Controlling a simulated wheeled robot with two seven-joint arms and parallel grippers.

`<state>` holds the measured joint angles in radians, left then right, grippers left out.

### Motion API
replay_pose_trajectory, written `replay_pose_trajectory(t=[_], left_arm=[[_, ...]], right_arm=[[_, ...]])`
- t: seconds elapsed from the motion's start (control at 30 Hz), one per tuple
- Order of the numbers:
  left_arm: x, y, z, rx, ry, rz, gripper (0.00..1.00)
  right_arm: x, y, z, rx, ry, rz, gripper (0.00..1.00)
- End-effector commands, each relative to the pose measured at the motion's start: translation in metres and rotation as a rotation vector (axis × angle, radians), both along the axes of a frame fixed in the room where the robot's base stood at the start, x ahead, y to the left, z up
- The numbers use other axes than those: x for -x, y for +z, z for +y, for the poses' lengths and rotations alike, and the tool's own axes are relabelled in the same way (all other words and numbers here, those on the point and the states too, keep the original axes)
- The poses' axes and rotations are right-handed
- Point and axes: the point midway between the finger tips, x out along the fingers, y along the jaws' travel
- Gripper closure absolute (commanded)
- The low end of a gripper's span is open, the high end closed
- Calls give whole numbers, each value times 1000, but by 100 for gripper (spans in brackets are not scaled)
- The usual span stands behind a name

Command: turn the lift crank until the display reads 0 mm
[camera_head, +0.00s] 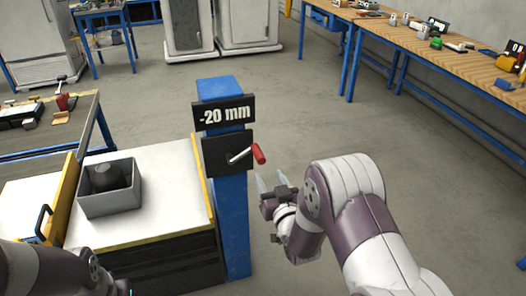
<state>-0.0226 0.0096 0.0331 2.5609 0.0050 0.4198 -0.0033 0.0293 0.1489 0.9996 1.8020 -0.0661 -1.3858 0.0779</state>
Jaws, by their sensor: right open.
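The lift crank (240,156) is a short metal arm with a red handle (258,153) pointing right and slightly up. It is mounted on a black plate (216,160) on a blue post (234,225). The display (223,113) above it reads -20 mm. My right gripper (271,183) is open, its fingers pointing up just below and right of the red handle, seemingly apart from it. My left arm shows at the bottom left corner; its fingertips cannot be made out.
A cabinet with a white top (155,205) stands left of the post and bears a grey bin (110,203) holding a dark object. A long workbench (440,60) with tools runs along the right wall. The floor right of the post is clear.

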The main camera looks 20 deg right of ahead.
Motion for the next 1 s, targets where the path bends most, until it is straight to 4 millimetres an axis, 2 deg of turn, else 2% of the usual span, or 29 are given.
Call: replay_pose_trajectory(t=[0.3,0.5,0.67,0.9,0.93,1.0], left_arm=[[0,-4,0,0,0,0,57],[0,-6,0,0,0,0,57],[0,-6,0,0,0,0,57],[0,-6,0,0,0,0,57],[0,-6,0,0,0,0,57],[0,-6,0,0,0,0,57]], right_arm=[[-75,-2,2,0,-1,3,47],[-106,-1,3,0,-2,4,47],[-115,-1,4,0,-2,5,47],[-116,0,4,0,-2,6,47],[-116,0,4,0,-2,6,51],[-116,0,4,0,-2,6,73]])
